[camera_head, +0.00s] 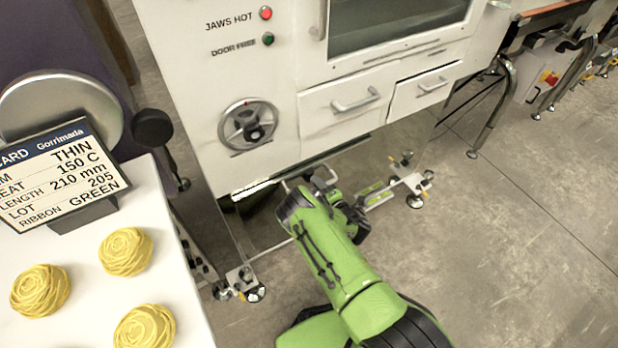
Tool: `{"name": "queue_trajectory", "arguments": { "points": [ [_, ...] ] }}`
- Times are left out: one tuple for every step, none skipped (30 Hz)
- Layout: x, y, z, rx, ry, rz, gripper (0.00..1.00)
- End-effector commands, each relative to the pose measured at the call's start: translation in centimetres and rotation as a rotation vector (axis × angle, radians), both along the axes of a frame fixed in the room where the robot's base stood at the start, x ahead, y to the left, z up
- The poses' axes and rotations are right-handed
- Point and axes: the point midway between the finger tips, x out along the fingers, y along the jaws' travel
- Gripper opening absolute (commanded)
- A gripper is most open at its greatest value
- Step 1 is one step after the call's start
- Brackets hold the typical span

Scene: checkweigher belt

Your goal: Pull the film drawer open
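The cream machine front has two drawers with bar handles, a wider one (345,113) and a narrower one (425,92) to its right. I see no readable label telling which is the film drawer. My gripper (312,180) is low at the machine's lower front edge, below and left of the wide drawer and apart from both handles. A pale strip (255,188) and a thin bar-like part lie beside it there. My green arm hides most of this spot, and I cannot tell whether the fingers touch anything.
A handwheel (248,125) and two lamps, red (265,13) and green (267,39), are on the machine front. A white table (170,255) at left holds yellow coiled pasta nests (125,251) and a card (62,175). The floor (510,240) at right is clear.

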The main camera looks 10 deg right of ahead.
Motion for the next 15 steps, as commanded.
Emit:
{"name": "queue_trajectory", "arguments": {
  "points": [
    [-0.09, -0.1, -0.06, 0.0, 0.001, 0.0, 0.38],
    [-0.11, -0.11, -0.05, 0.0, 0.001, 0.0, 0.38],
    [-0.11, -0.12, -0.05, 0.0, 0.0, 0.0, 0.38],
    [-0.11, -0.12, -0.05, 0.0, 0.0, 0.0, 0.38],
    [-0.11, -0.11, -0.04, 0.0, 0.0, 0.0, 0.38],
    [-0.1, -0.11, -0.04, 0.0, 0.0, 0.0, 0.38],
    [-0.11, -0.1, -0.04, 0.0, 0.0, 0.0, 0.38],
    [-0.1, -0.11, -0.03, 0.0, 0.0, 0.0, 0.38],
    [-0.1, -0.09, -0.04, 0.0, 0.0, 0.0, 0.34],
    [-0.1, -0.09, -0.04, 0.0, 0.0, 0.0, 0.29],
    [-0.1, -0.09, -0.04, 0.0, 0.0, 0.0, 0.25],
    [-0.1, -0.09, -0.04, 0.0, 0.0, 0.0, 0.18],
    [-0.09, -0.09, -0.04, 0.0, 0.0, 0.0, 0.14],
    [-0.09, -0.08, -0.04, 0.0, 0.0, 0.0, 0.09],
    [-0.09, -0.08, -0.04, 0.0, 0.0, 0.0, 0.03]
  ]
}}
